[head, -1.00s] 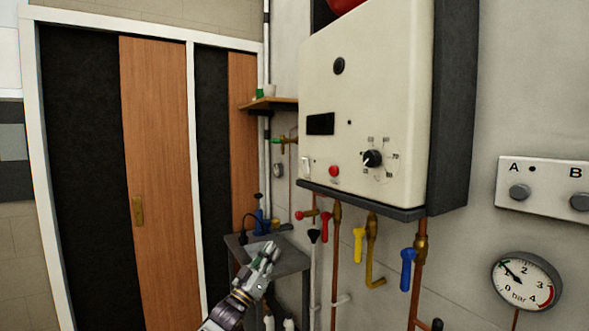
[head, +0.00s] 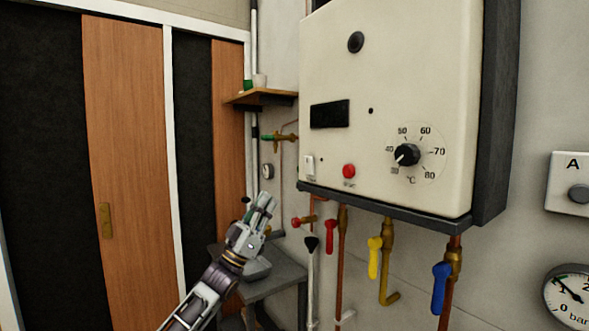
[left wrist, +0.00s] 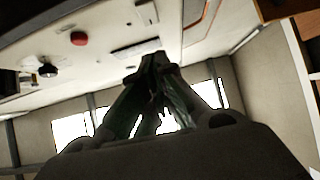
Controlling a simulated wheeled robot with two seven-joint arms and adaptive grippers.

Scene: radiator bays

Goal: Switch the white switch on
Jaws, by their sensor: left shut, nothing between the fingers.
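The white switch (head: 310,166) is a small upright rocker at the lower left corner of the cream boiler front (head: 385,100), left of a red button (head: 349,170). Its on or off position is too small to tell. My left gripper (head: 265,199) is below and left of the switch in the head view, apart from it, pointing up. Its fingers are shut and empty. In the left wrist view the shut fingers (left wrist: 155,62) point towards the boiler front; a pale shape at the top edge appears to be the switch (left wrist: 146,12). My right gripper is not in view.
A black dial (head: 407,155) is right of the red button. Pipes with red, yellow (head: 374,257) and blue (head: 440,288) valve handles hang below the boiler. A wooden shelf (head: 262,98) juts out at left, and a grey table (head: 275,279) stands below.

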